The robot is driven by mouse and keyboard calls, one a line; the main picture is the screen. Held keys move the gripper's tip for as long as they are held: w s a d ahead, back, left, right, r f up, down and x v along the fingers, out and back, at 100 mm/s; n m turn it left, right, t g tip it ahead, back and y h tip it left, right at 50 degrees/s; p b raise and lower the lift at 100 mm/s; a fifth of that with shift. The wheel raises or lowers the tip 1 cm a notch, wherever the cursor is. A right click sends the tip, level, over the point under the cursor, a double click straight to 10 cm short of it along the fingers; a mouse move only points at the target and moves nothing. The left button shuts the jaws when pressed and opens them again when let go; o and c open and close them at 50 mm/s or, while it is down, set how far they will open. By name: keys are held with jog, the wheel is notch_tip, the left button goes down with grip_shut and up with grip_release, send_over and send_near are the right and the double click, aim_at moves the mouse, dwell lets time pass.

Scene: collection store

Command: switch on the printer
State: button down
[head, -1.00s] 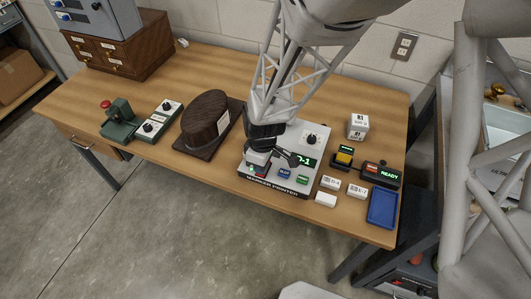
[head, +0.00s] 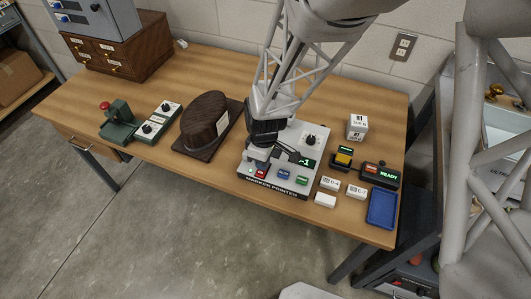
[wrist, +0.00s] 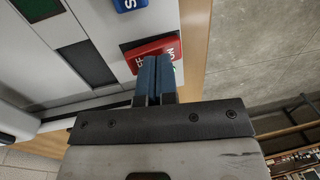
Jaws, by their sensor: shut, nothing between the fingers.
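The printer (head: 291,187) is a pale box labelled "MARKER PRINTER" at the front of the wooden table in the head view. Its green display (head: 307,162) is lit, with part of its text hidden by my arm. A red rocker switch (head: 261,174) sits at the printer's front left. In the wrist view the red rocker (wrist: 143,50) carries lettering, with "ON" at the right end and the other end partly read.
A blue button (head: 284,175) and a green button (head: 303,181) stand right of the rocker. White labelled blocks (head: 329,184), a blue tray (head: 382,208) and a unit reading "READY" (head: 380,174) lie further right. A dark hat form (head: 205,122) stands close on the left.

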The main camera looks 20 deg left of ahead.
aim_at(259, 175)
jog(key=shift+r, duration=0.1)
notch_tip(259, 175, up, 14)
jog(key=s, duration=0.2)
jog(key=shift+s+f, duration=0.25)
jog(key=shift+s, duration=0.1)
dwell(0.4)
dwell(0.3)
jog(key=w+d+r+m+t, duration=0.1)
jog(key=d+r+m, duration=0.4)
jog(key=d, duration=0.6)
jog(key=w+d+r+m+t, duration=0.1)
jog(key=d+r+m, duration=0.35)
jog(key=d, duration=0.65)
jog(key=s+d+r+m+t, duration=0.1)
jog(key=s+d+r+m, duration=0.2)
jog(key=d, duration=0.5)
jog(key=s+d+r+m+t, duration=0.1)
jog(key=s+d+r+m, duration=0.2)
jog(key=s+d+m, duration=0.2)
jog(key=s+d, duration=0.1)
jog(key=d, duration=0.2)
jog(key=shift+d+m, duration=0.25)
jog(key=shift+m, duration=0.1)
